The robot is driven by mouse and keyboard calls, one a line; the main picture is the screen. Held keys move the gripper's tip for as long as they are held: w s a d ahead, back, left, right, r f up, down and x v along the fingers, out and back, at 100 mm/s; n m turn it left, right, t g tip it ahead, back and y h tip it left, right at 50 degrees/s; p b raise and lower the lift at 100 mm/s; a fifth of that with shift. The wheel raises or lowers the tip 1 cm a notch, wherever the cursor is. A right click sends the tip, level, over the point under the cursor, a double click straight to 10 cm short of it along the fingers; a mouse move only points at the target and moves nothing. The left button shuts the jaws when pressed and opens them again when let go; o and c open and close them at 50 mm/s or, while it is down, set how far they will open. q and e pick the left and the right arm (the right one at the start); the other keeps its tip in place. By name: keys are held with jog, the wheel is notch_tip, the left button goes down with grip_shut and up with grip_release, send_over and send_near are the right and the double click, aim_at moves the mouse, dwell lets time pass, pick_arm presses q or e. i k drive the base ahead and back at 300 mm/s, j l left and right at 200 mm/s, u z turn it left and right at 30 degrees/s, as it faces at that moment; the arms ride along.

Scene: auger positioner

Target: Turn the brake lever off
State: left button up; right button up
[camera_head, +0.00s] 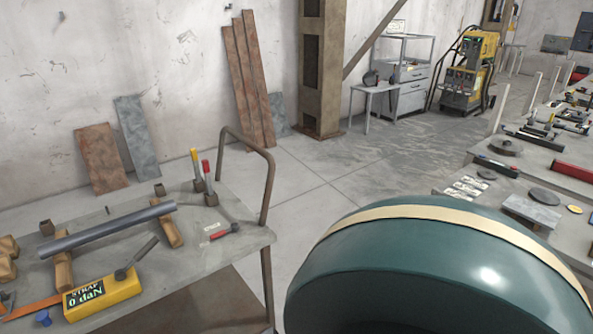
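On the grey cart (200,250) at left, a yellow-handled lever (196,168) and a red-handled lever (208,178) stand upright near the back edge. A small red-handled piece (226,231) lies on the cart top beside a pale label. A yellow box (103,296) reading "STRAP 0 daN" has a dark lever (137,257) tilted up to the right. No label shows which of these is the brake lever. Neither of my grippers is in view.
A grey tube (108,229) rests on wooden blocks on the cart. The cart has a brown upright handle (268,180). A large rounded dark green thing with a cream stripe (430,255) fills the lower right. A cluttered bench (455,180) stands at right; floor between is clear.

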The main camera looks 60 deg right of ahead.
aim_at(235, 227)
jog(key=z, duration=1.45)
jog(key=i+l+z, duration=0.15)
jog(key=i, duration=0.25)
jog(key=i+l+z, duration=0.1)
jog(key=i+l, duration=0.2)
jog(key=i, duration=0.15)
jog(key=i+l+z, duration=0.15)
jog(key=i, duration=0.3)
